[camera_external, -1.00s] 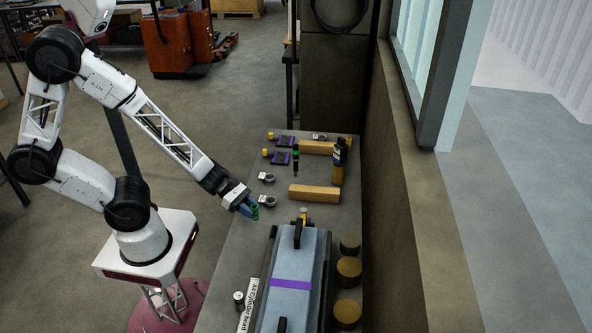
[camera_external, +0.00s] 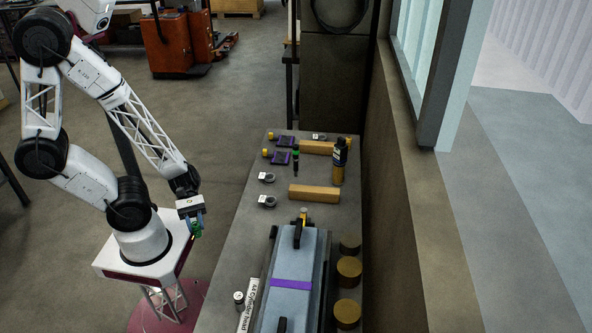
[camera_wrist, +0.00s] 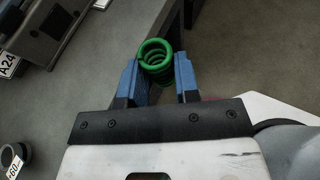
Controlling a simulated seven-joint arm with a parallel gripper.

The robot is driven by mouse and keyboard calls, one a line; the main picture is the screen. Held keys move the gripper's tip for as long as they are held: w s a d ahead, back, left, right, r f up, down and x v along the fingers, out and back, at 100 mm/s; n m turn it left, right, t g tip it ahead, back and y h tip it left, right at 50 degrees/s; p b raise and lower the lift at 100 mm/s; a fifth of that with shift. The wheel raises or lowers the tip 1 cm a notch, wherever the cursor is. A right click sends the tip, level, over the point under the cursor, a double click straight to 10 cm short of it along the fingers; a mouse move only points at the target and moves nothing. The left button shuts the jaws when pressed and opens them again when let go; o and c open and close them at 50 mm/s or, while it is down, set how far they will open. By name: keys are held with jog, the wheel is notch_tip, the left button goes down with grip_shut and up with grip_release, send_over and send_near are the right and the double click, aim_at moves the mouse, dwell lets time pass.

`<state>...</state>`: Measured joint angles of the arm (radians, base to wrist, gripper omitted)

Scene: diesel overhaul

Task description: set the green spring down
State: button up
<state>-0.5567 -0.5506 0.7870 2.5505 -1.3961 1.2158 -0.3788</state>
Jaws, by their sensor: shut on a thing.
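The green spring (camera_wrist: 158,62) is held between the two blue fingers of my gripper (camera_wrist: 158,80) in the wrist view. In the external view my gripper (camera_external: 193,222) is at the left of the bench, beyond its left edge, with the small green spring (camera_external: 196,230) at its fingertips. The spring is in the air, apart from the bench (camera_external: 235,240).
The bench carries a grey cylinder head (camera_external: 297,262) with a purple band, a wooden block (camera_external: 314,193), a dark bottle (camera_external: 339,160), several brown round parts (camera_external: 348,271) and small grey rings (camera_external: 267,201). The bench's left strip has bare room.

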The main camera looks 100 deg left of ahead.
jog(key=shift+w, duration=0.1)
send_over(243, 251)
jog(key=shift+f, duration=0.75)
dwell(0.4)
jog(key=shift+f, duration=1.75)
jog(key=shift+f, duration=0.1)
jog(key=o, duration=0.9)
jog(key=shift+v, duration=6.05)
